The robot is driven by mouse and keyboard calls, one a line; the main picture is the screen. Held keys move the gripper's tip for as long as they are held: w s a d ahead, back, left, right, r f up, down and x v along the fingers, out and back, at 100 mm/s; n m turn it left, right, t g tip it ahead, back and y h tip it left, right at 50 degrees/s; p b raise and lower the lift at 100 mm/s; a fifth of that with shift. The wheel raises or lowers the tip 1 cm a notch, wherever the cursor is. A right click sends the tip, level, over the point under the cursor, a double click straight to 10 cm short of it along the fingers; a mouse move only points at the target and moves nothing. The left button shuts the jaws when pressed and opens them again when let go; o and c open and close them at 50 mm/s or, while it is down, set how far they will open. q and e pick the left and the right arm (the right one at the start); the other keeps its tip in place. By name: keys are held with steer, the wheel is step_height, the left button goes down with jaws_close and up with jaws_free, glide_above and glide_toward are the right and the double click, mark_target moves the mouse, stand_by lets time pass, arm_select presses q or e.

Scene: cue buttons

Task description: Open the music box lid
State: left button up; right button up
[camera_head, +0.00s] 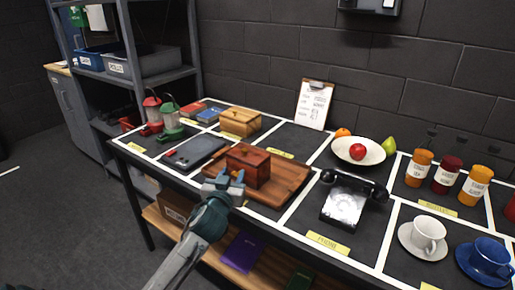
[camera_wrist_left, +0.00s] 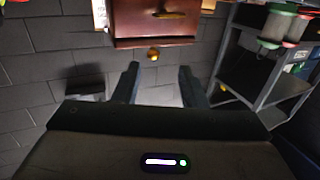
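The red-brown wooden box (camera_head: 248,167), which looks like the music box, sits on a brown wooden board (camera_head: 285,178) near the table's front edge. Its lid looks shut. My left gripper (camera_head: 227,180) is at the box's front left side in the head view. In the left wrist view, which looks upside down, the box (camera_wrist_left: 160,22) fills the top, with a small yellow knob (camera_wrist_left: 153,54) at its edge. My left gripper (camera_wrist_left: 157,75) has its two fingers apart with nothing between them. Whether a finger touches the box I cannot tell. My right gripper is not in view.
A dark flat case (camera_head: 196,152) lies left of the board, and a black telephone (camera_head: 350,198) stands right of it. A tan wooden box (camera_head: 240,121) is behind. A fruit plate (camera_head: 343,152), cups and jars stand farther right. Grey shelving (camera_head: 140,65) is at the left.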

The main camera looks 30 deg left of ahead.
mark_target(244, 152)
arm_select(q)
steer(key=x, duration=0.3)
steer(key=r+p+x, duration=0.1)
steer(key=x, duration=0.3)
steer(key=d+r+x, duration=0.1)
steer(key=x, duration=0.3)
steer(key=shift+w+a+f+p, duration=0.1)
steer(key=shift+w+p, duration=0.25)
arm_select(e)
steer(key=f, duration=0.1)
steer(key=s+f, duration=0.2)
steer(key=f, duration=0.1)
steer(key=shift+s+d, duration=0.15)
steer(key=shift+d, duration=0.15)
arm_select(q)
steer(key=shift+c, duration=0.2)
jaws_close()
